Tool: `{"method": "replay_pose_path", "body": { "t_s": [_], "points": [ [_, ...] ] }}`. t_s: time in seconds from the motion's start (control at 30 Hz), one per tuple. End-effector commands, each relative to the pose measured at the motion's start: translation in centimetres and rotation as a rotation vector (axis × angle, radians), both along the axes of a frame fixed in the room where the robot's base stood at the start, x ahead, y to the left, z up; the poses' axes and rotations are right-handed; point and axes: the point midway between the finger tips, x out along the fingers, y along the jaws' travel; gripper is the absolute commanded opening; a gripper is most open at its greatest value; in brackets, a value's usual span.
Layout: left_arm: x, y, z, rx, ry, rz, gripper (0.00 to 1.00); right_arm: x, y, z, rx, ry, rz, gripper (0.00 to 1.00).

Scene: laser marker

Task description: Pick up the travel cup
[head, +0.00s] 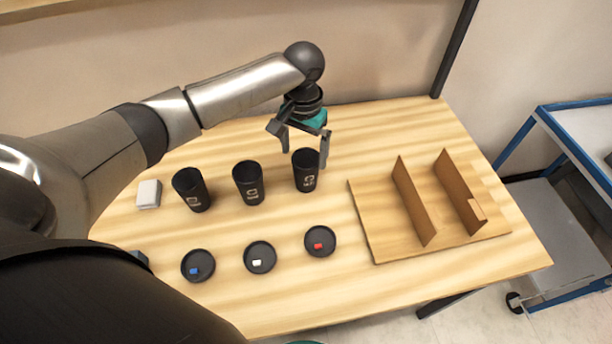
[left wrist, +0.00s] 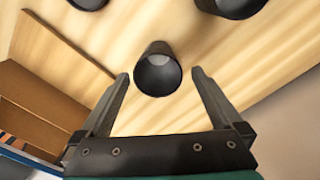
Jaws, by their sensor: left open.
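Three black travel cups stand upright in a row on the wooden table: a left one (head: 191,190), a middle one (head: 248,184) and a right one (head: 305,172), each with a pale mark on its side. My right gripper is in neither view.
Three round black lids lie in front of the cups, with blue (head: 198,265), white (head: 260,257) and red (head: 320,241) marks. A wooden board with two upright dividers (head: 414,203) is at right. A white block (head: 149,194) sits at left. A blue-framed cart (head: 570,190) stands beyond the table.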

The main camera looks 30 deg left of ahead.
Motion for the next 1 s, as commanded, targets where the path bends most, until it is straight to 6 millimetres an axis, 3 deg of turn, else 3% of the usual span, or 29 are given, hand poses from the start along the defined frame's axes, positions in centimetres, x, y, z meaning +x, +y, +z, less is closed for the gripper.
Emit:
{"method": "replay_pose_path", "body": {
  "t_s": [0.07, 0.27, 0.6, 0.87, 1.0],
  "points": [
    [0.0, 0.0, -1.2, 0.000, 0.001, 0.001, 1.00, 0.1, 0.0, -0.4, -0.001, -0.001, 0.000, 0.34],
    [0.1, -0.1, -2.4, 0.000, 0.000, 0.001, 1.00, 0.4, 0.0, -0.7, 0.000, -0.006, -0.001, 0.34],
    [0.3, -0.4, -6.8, 0.000, 0.000, 0.000, 1.00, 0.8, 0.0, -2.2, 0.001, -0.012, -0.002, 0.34],
    [0.3, -0.4, -7.0, 0.000, -0.001, -0.001, 1.00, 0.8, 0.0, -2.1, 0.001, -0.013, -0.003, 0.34],
    [0.3, -0.4, -7.0, 0.000, -0.001, -0.001, 0.86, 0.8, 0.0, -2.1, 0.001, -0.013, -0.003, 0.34]
  ]
}}
